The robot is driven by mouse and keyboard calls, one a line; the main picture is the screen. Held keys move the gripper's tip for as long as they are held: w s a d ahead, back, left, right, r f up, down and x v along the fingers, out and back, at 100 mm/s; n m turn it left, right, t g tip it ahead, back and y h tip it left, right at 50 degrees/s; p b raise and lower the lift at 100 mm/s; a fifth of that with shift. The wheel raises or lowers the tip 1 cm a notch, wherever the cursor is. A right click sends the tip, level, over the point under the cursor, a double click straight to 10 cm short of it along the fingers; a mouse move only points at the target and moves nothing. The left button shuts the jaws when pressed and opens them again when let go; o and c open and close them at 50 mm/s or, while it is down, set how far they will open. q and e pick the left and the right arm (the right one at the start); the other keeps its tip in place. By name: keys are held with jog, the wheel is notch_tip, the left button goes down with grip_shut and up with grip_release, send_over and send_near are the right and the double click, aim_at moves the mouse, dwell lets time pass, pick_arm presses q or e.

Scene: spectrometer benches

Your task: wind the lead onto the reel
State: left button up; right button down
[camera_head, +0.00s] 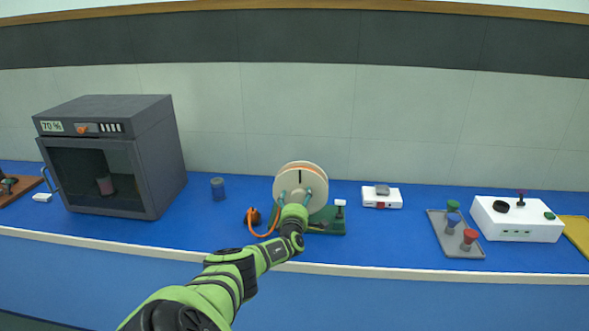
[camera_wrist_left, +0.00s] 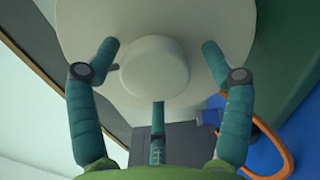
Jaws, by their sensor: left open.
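The cream reel (camera_head: 303,178) stands on a green base (camera_head: 328,221) on the blue bench, with orange lead showing at its rim. The orange lead (camera_head: 262,235) hangs in a loop at the reel's left, by a dark and orange plug-like end (camera_head: 253,217). My left gripper (camera_head: 299,196) is in front of the reel's face. In the left wrist view, its teal fingers (camera_wrist_left: 160,70) are spread around the round hub knob (camera_wrist_left: 154,72), apart from it as far as I can tell. The lead (camera_wrist_left: 270,150) curves at the lower right there. My right gripper does not show.
A dark grey oven (camera_head: 115,155) stands at the left, with a blue jar (camera_head: 218,189) beside it. A small white box (camera_head: 381,198), a grey tray (camera_head: 468,245) with coloured cups and a white device (camera_head: 517,218) are at the right. Bare bench lies between the jar and the reel.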

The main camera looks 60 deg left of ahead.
pick_arm(q)
jog(key=v, duration=1.1)
jog(key=shift+s, duration=0.45)
